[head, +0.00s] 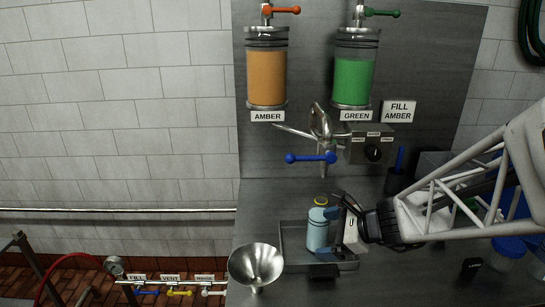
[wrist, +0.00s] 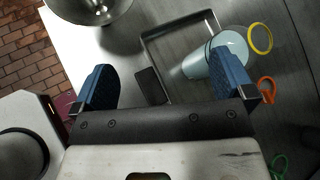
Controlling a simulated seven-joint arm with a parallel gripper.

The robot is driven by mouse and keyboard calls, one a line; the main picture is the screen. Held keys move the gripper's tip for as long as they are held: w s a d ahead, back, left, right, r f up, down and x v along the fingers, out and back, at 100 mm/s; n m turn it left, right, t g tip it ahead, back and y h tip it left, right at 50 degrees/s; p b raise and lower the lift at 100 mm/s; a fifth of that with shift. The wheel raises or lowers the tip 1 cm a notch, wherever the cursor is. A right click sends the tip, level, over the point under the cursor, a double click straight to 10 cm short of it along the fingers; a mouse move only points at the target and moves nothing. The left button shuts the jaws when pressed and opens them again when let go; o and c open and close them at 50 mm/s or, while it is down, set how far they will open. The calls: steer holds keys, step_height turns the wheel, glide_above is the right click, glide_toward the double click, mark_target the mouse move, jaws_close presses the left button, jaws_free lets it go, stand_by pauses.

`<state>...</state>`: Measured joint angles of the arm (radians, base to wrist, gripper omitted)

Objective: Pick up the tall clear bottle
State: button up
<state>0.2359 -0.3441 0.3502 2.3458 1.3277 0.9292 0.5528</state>
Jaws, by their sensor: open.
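The tall bottle (head: 317,232) looks pale blue and see-through, with a yellow band at its top. It stands in a shallow metal tray (head: 283,246) on the counter. In the wrist view the bottle (wrist: 213,57) lies ahead of the gripper, nearer the right finger, with a yellow ring (wrist: 260,38) by its top end. My gripper (head: 340,228) is just right of the bottle in the head view, and a finger overlaps its upper right side. Contact with the bottle cannot be told.
A metal funnel (head: 256,265) stands left of the tray. A black block (head: 323,271) sits at the tray's front edge. Above hang the amber tank (head: 266,78), the green tank (head: 353,80) and a spout with a blue lever (head: 310,158). Blue containers stand at the right.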

mark_target(320, 217)
steer(key=w+d+f+m+t, duration=0.3)
steer(key=w+d+m+t, duration=0.1)
steer(key=w+m, duration=0.3)
steer(key=shift+d+m, duration=0.6)
steer(key=shift+d, duration=0.2)
steer(key=shift+x, duration=1.3)
steer(key=shift+a, duration=0.1)
steer(key=shift+x, duration=2.55)
steer(key=shift+r, duration=0.1)
steer(key=shift+w, duration=0.1)
steer(key=c, duration=1.4)
